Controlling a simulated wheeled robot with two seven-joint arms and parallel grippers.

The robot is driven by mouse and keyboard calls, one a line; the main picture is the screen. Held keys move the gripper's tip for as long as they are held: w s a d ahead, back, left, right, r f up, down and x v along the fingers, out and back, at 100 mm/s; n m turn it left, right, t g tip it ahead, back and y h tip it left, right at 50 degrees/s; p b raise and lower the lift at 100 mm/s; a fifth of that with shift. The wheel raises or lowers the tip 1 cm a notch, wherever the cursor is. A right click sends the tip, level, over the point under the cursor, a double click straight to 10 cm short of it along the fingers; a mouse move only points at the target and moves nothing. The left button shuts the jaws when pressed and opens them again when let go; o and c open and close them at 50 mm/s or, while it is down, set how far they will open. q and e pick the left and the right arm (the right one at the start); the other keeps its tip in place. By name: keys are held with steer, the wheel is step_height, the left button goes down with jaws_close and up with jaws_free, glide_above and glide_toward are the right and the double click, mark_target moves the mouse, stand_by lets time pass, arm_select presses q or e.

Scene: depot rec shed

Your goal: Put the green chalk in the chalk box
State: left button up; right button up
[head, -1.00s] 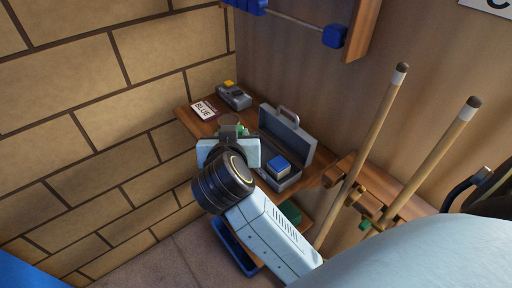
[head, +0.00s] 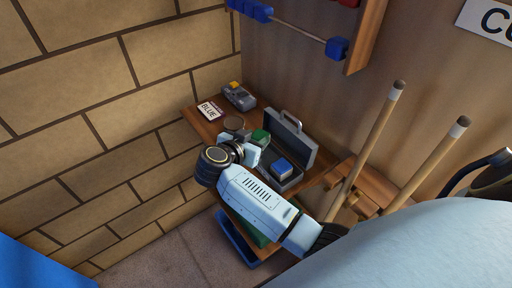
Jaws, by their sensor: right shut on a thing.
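The green chalk (head: 261,136) is a small green cube at the left end of the chalk box in the head view. My right gripper (head: 255,146) is shut on it; the gripper's body hides part of the chalk and the fingertips. The chalk box (head: 291,183) is a grey case on the wooden shelf, with its lid standing open at the back. A blue chalk cube (head: 282,168) sits in its right part. I cannot tell whether the green chalk is inside the box or above its left part. My left gripper is not in view.
Two cues (head: 370,145) stand upright at right. A blue tray (head: 236,243) lies below.

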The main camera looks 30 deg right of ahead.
steer(key=shift+f, duration=1.7)
steer(key=shift+f, duration=0.1)
steer(key=o, duration=1)
steer(key=v, duration=1.2)
